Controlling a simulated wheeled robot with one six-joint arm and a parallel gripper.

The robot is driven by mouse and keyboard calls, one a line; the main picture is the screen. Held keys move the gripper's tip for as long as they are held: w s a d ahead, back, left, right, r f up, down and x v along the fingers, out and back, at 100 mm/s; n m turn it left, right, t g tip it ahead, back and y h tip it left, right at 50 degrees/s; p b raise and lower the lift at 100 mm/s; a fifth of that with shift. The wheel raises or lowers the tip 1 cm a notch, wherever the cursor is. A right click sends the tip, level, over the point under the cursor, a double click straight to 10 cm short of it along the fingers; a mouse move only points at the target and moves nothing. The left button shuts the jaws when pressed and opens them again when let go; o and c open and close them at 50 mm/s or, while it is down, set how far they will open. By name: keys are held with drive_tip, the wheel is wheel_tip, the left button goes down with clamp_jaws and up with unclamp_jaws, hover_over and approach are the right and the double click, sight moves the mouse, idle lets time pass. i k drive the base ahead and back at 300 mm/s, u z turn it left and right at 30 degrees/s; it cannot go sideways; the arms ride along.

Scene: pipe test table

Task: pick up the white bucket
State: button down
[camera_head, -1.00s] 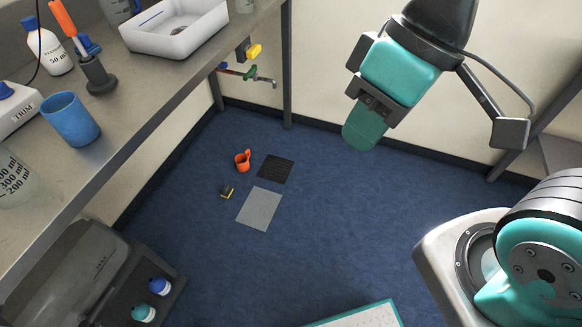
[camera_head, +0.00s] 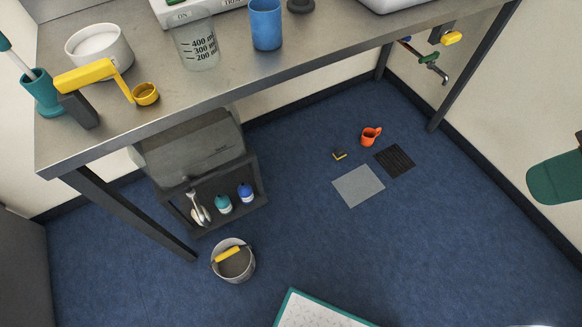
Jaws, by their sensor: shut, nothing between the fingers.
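The white bucket (camera_head: 242,276) stands on the blue floor at the lower middle-left, in front of the table's leg. It looks greyish white, with a yellow grip on its handle lying across the opening. Its inside looks grey-brown.
The grey table (camera_head: 140,140) spans the top left, its leg (camera_head: 140,215) close to the bucket. A low rack (camera_head: 235,218) with bottles stands behind the bucket. A teal-edged white board (camera_head: 310,312) lies lower right of it.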

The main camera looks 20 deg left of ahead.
sight(232, 259)
drive_tip(key=u, duration=1.15)
drive_tip(key=k, duration=0.6)
drive_tip(key=u, duration=0.65)
drive_tip(key=i, duration=0.3)
